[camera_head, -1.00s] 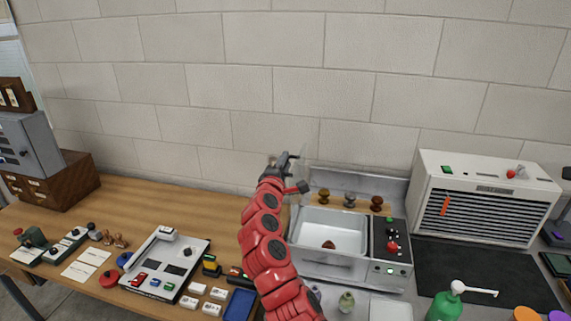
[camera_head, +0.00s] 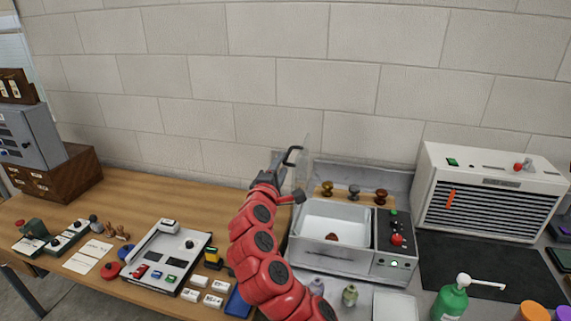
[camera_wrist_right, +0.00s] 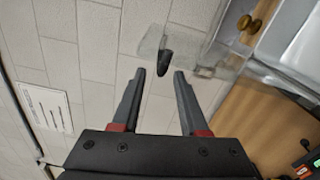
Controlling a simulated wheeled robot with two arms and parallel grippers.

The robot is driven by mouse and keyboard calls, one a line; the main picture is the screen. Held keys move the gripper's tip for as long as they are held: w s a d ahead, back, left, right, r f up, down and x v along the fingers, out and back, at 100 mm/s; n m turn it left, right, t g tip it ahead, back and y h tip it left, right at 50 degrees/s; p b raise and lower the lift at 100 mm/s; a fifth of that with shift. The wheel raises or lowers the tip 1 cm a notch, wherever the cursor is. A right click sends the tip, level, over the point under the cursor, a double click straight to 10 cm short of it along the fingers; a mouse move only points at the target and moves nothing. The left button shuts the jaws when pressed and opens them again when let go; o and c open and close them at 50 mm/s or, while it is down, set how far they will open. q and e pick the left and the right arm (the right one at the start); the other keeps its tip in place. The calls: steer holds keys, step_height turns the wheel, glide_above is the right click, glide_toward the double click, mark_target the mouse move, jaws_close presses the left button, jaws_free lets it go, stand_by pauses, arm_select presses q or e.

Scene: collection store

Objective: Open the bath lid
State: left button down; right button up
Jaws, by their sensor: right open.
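The bath (camera_head: 308,258) is a metal unit with a white basin, on the bench right of centre. The basin is uncovered from above, with a small brown object inside. Its clear lid (camera_head: 305,160) stands raised, roughly upright, at the bath's back left; its full outline is hard to see. A dark handle (camera_head: 291,154) sticks out from the lid. My right gripper (camera_head: 274,174) is open and empty just left of the lid. In the right wrist view, the handle (camera_wrist_right: 165,64) shows just beyond and between the open fingertips (camera_wrist_right: 160,74). My left gripper is not in view.
Brass and brown knobs (camera_head: 354,192) stand behind the basin; a control panel (camera_head: 395,240) is on its right. A green pump bottle (camera_head: 450,303) and a white slatted unit (camera_head: 490,195) stand further right. A white tray-like device (camera_head: 168,257) lies left. Bare wood lies behind my arm.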

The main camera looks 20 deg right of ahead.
steer(key=b+v, duration=0.2)
steer(key=v, duration=0.7)
steer(key=shift+s, duration=0.35)
steer(key=shift+a, duration=0.1)
